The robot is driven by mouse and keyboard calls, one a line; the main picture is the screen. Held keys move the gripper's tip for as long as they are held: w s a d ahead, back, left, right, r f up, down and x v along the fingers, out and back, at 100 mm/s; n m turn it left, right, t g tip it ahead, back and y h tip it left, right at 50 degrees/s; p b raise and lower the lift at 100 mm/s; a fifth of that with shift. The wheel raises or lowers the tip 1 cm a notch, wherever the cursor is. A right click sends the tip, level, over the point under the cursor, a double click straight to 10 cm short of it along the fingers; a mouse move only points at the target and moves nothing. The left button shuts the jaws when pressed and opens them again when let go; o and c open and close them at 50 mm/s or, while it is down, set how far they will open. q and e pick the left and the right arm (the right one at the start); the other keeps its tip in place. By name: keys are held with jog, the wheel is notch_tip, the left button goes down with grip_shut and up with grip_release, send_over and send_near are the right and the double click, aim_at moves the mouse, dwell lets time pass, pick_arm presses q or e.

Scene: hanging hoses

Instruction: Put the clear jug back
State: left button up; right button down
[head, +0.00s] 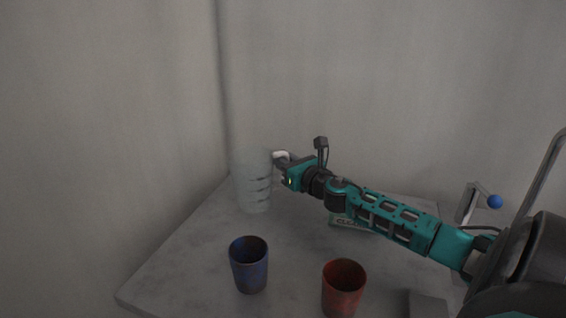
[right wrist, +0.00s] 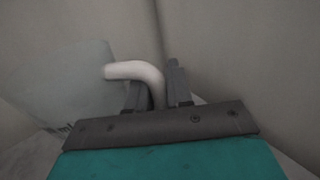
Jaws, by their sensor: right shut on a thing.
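The clear jug (head: 252,182) is a tall translucent vessel with dark level marks. It stands upright at the back left of the grey table, or just above it; I cannot tell which. My right gripper (head: 283,166) reaches it from the right and is shut on its white handle. In the right wrist view the handle (right wrist: 137,70) curves down between the two fingers (right wrist: 158,90), and the jug body (right wrist: 68,85) is at the left. My left gripper is in neither view.
A blue cup (head: 249,266) and a red cup (head: 343,288) stand on the table (head: 190,262) nearer the front. A labelled sign (head: 345,221) lies partly behind my right arm. A lever with a blue ball (head: 494,201) is at the right. Grey walls close off the back.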

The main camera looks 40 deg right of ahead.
jog(key=c, duration=1)
grip_release()
jog(key=shift+s, duration=0.45)
jog(key=shift+s+a, duration=0.2)
jog(key=shift+s, duration=1.65)
jog(key=shift+s+a, duration=0.25)
jog(key=shift+s, duration=1.6)
jog(key=shift+s+a, duration=0.2)
jog(key=shift+s, duration=1.65)
